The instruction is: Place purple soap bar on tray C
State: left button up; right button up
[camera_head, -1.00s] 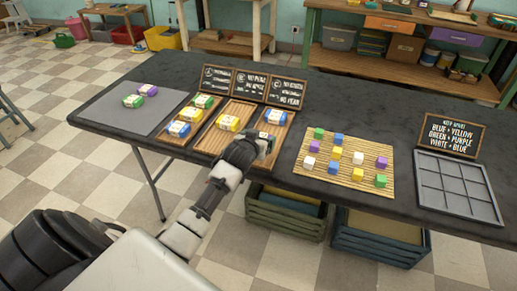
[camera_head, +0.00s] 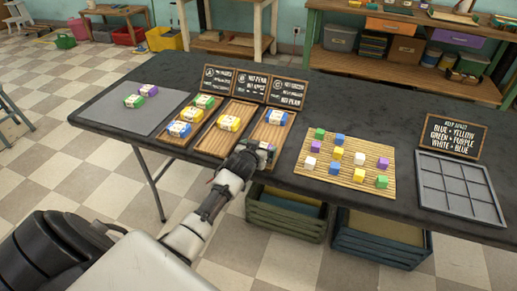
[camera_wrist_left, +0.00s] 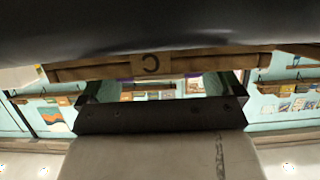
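Tray C (camera_head: 279,130) is the rightmost of the three slatted wooden trays; its front edge with the letter C (camera_wrist_left: 150,65) shows upside down in the left wrist view. A blue and white soap (camera_head: 276,117) lies at its back. A small pale, purplish bar (camera_head: 266,146) shows at its front end, beside my left gripper (camera_head: 255,150) and partly hidden by it. In the left wrist view the gripper's fingers (camera_wrist_left: 163,90) are apart, with background visible between them. Another purple soap bar (camera_head: 148,90) lies on the grey mat (camera_head: 112,110). My right gripper is out of view.
A green soap (camera_head: 132,101) is on the mat. The other two trays hold green, blue and yellow soaps. Dark signs stand behind the trays. A bamboo mat with colored cubes (camera_head: 343,176) and a grey grid tray (camera_head: 460,190) lie to the right.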

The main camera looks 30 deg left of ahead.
pick_arm(q)
jog(key=shift+r, duration=0.1)
jog(key=shift+r, duration=0.1)
jog(key=shift+s+d+r, duration=0.1)
jog(key=shift+s, duration=0.3)
jog(key=p+v, duration=0.1)
jog(key=v, duration=1)
jog(key=shift+s, duration=0.1)
